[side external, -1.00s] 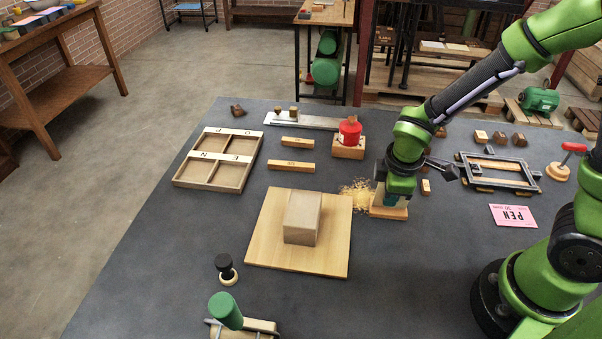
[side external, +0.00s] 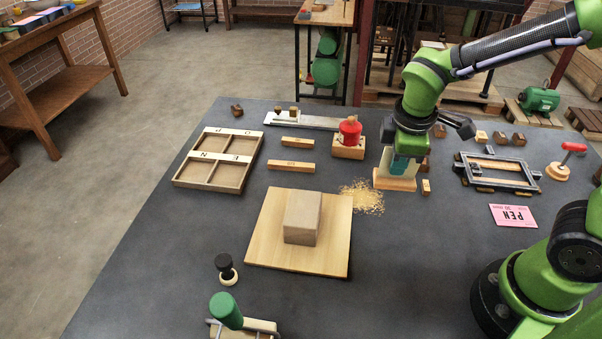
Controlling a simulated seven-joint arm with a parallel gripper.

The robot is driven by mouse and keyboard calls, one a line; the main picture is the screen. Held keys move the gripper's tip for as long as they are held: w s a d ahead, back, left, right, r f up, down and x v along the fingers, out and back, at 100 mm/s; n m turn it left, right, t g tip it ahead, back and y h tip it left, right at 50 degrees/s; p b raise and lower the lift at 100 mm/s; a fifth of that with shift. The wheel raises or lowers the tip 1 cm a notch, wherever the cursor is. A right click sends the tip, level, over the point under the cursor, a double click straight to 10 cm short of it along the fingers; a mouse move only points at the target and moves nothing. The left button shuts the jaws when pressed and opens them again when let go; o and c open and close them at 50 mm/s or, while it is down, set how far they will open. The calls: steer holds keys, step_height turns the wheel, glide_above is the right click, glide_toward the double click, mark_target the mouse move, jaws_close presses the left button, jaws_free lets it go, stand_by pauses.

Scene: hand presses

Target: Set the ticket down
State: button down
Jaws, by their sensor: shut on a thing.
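My gripper (side external: 401,166) points down right of the table's middle. It is shut on a pale wooden block-like piece (side external: 395,183), which shows below the fingers. The fingers hide part of this piece, and I cannot tell exactly what it is or whether it touches the table.
Loose yellow-brown shavings (side external: 362,197) lie left of my gripper. A red-topped piece on a wooden block (side external: 348,147) stands close behind them. A dark metal frame (side external: 497,172) lies at the right. A grey block sits on a pale board (side external: 262,245) in front. Lettered compartments (side external: 217,186) stand left.

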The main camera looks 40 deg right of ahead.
steer(key=s+a+m+g, duration=0.1)
steer(key=s+a+m, duration=0.3)
steer(key=a+m, duration=0.25)
steer(key=s+a+f+m+g, duration=0.1)
steer(key=s+a+m, duration=0.35)
steer(key=a, duration=0.35)
steer(key=s+a+m+g, duration=0.1)
steer(key=s+a+m, duration=0.3)
steer(key=a+m, duration=0.3)
steer(key=f, duration=0.8)
steer(key=shift+w+d+f, duration=0.1)
steer(key=shift+w, duration=0.15)
steer(key=c, duration=1.2)
jaws_free()
steer(key=shift+f, duration=0.1)
steer(key=shift+c, duration=0.2)
